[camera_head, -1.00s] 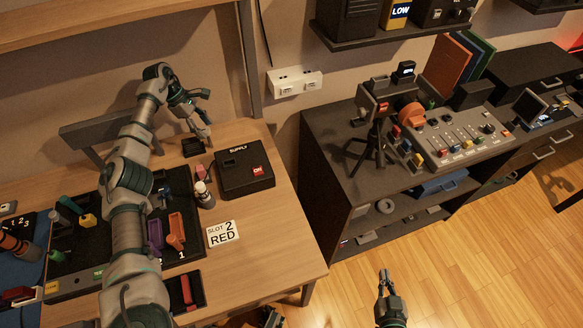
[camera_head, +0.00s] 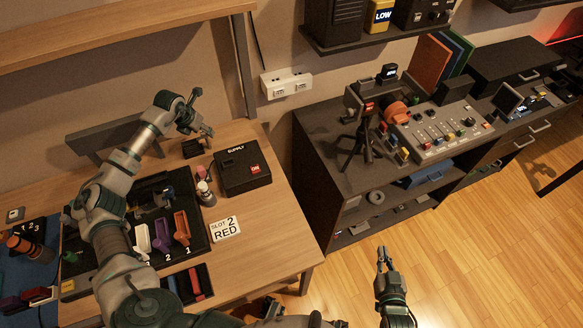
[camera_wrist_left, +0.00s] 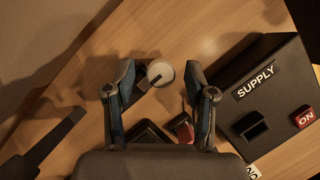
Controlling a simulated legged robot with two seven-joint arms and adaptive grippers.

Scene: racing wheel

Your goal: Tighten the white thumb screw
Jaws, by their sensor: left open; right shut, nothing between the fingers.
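In the left wrist view, a round white piece (camera_wrist_left: 160,73) with a dark bar across its edge shows between my left fingertips, low over the wooden table. I take it for the white thumb screw, but cannot be sure. My left gripper (camera_wrist_left: 158,78) is open, with one finger on each side of the piece; I cannot tell whether they touch it. In the head view my left gripper (camera_head: 208,133) is above the back of the table, and the white piece cannot be made out there. My right gripper (camera_head: 384,257) is shut and empty, over the floor.
A black SUPPLY box (camera_head: 242,172) stands right of my left gripper. A small white-topped bottle (camera_head: 206,193) is beside it. A SLOT 2 RED card (camera_head: 225,229) and a black tray (camera_head: 197,244) with coloured pieces lie nearer. A dark cabinet (camera_head: 330,170) stands to the right.

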